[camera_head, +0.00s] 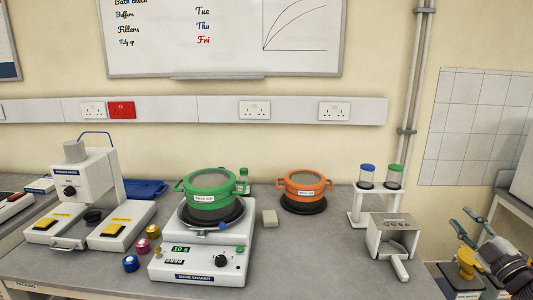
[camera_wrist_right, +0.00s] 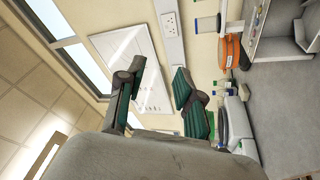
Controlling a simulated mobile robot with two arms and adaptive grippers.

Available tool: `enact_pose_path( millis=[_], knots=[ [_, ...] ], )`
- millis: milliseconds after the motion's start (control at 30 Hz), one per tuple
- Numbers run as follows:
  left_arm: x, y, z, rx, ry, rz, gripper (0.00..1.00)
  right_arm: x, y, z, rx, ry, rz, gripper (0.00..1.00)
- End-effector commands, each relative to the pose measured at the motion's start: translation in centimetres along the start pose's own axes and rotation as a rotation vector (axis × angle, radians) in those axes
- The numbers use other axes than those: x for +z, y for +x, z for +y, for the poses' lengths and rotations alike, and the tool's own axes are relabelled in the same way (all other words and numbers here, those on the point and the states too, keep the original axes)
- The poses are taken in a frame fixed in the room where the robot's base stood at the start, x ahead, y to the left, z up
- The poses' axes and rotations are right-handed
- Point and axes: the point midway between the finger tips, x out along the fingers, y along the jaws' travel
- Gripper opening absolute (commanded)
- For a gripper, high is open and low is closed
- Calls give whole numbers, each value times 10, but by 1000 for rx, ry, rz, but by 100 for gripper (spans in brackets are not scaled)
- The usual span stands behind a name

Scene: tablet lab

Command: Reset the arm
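My right gripper (camera_head: 468,226) is at the right edge of the head view, off the right end of the bench, with its green-padded fingers apart and nothing between them. In the right wrist view the same gripper (camera_wrist_right: 158,90) shows two spread fingers with empty space between them. It touches nothing that I can see. My left gripper is in neither view.
A sieve shaker (camera_head: 205,262) carries a green pan (camera_head: 213,203); an orange pan (camera_head: 304,193) stands behind it to the right. A white stand (camera_head: 392,238) is near the bench's right end. Small colored pots (camera_head: 131,263) sit left. The bench front (camera_head: 330,275) is clear.

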Motion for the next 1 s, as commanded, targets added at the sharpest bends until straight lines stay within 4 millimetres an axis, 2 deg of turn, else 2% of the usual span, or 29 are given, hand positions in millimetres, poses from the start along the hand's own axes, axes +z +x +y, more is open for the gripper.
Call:
enact_pose_path(
  millis=[33,167,233,267,300,467,567,667,700,833,1000],
  knots=[
    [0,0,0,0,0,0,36,19,-1,4,25,31,-90,36],
    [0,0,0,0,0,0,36,65,-10,6,47,110,-316,36],
    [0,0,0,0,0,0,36,86,-19,0,37,152,-430,36],
    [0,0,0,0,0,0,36,96,-24,-11,24,169,-465,36],
    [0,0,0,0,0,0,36,105,-31,-30,5,186,-485,36],
    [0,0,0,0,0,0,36,139,-61,-99,-63,253,-579,36],
    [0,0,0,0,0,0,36,158,-87,-151,-114,300,-650,36],
    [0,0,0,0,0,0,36,175,-123,-210,-177,351,-731,36],
    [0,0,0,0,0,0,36,180,-139,-236,-204,373,-765,36],
    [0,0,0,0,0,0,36,190,-198,-316,-295,438,-876,36],
    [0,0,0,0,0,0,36,182,-284,-415,-419,516,-1015,36]
  ],
)
